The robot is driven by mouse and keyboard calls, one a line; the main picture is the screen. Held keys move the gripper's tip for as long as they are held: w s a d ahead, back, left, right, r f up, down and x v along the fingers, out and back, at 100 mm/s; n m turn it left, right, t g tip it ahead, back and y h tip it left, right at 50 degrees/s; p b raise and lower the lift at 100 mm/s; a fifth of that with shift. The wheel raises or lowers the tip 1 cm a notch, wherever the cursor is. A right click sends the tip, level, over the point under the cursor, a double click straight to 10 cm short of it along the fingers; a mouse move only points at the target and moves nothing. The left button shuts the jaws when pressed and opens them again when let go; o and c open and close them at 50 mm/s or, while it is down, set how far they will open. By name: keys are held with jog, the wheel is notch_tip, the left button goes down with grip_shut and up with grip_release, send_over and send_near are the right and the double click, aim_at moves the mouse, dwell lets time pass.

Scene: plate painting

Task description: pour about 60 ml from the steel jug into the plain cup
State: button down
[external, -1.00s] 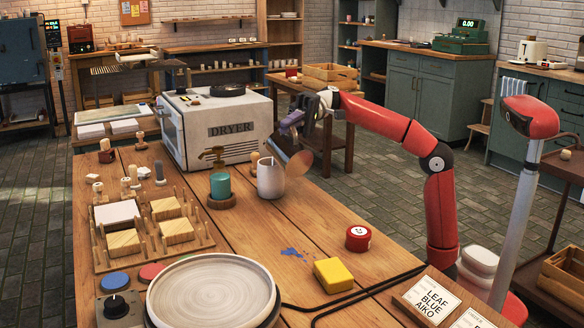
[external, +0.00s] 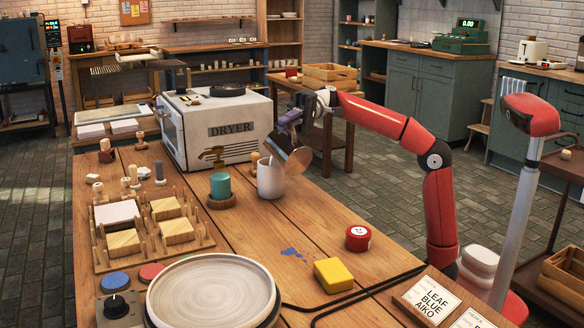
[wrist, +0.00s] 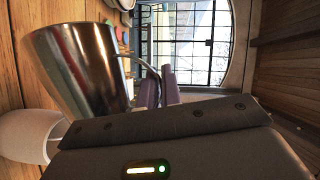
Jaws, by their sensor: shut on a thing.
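The steel jug (external: 299,158) is held up tilted beside and just above the pale plain cup (external: 269,181), on its right in the external view. The jug's shiny body (wrist: 82,70) fills the upper left of the wrist view. The cup stands upright on the wooden table, and its pale side (wrist: 27,136) shows at the wrist view's lower left. My gripper (external: 289,121) is shut on the jug; its purple fingers (wrist: 158,90) are at the jug's handle. I cannot make out any stream or the level in the cup.
The white dryer (external: 225,145) is behind. A red tin (external: 358,238), a yellow block (external: 333,274) and a round grey wheel (external: 210,295) are nearer. Bare table lies in front of the cup.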

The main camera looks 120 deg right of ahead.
aim_at(298, 146)
jog(key=shift+d+r+m+p, duration=0.3)
jog(key=shift+d+m+p, duration=0.1)
jog(key=shift+d+p, duration=0.15)
dwell(1.1)
jog(key=shift+a, duration=0.1)
jog(key=a+f+b, duration=0.1)
jog(key=a+n+b, duration=0.1)
jog(key=b, duration=0.1)
jog(key=a+f+n+b, duration=0.1)
jog(key=a, duration=0.1)
jog(key=shift+s+a+f, duration=0.1)
jog(key=shift+s+f, duration=0.05)
jog(key=shift+f, duration=0.15)
jog(key=shift+a+f+n+h+b, duration=0.2)
jog(key=shift+n+h+b, duration=0.2)
jog(key=shift+n+b, duration=0.15)
jog(key=shift+s+a+g, duration=0.1)
jog(key=shift+g, duration=0.2)
jog(key=shift+s+a+f+n+h+b, duration=0.1)
jog(key=shift+a+f+n+h+b, duration=0.45)
jog(key=shift+b, duration=0.4)
